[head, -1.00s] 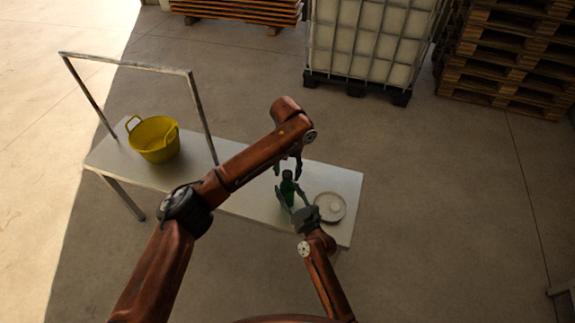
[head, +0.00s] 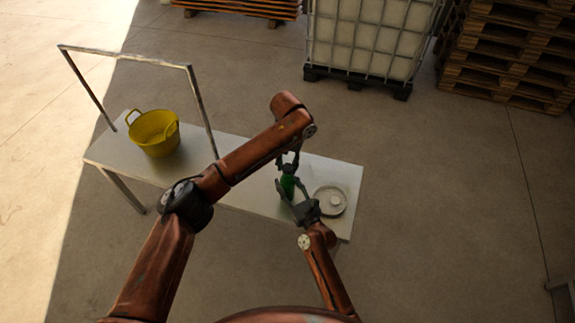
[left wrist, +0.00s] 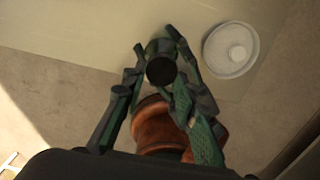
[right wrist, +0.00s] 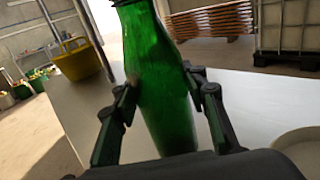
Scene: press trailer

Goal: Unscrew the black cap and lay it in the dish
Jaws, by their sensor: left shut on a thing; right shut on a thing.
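A green bottle (head: 287,186) stands upright on the bench. In the right wrist view the bottle (right wrist: 160,75) fills the middle, with its top cut off. My right gripper (head: 291,199) is shut on the bottle's body from the near side, one finger on each flank. The black cap (left wrist: 161,70) shows as a dark disc in the left wrist view. My left gripper (head: 288,168) is above the bottle, pointing down, and is shut on the cap. The round pale dish (head: 323,207) lies on the bench right of the bottle; a small white round thing (head: 335,201) is in it.
The pale bench (head: 235,200) ends just right of the dish. A yellow tub (head: 155,135) stands at its left end beside a metal frame (head: 125,54). A caged white tank (head: 365,40) and stacked pallets (head: 510,50) stand on the floor behind.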

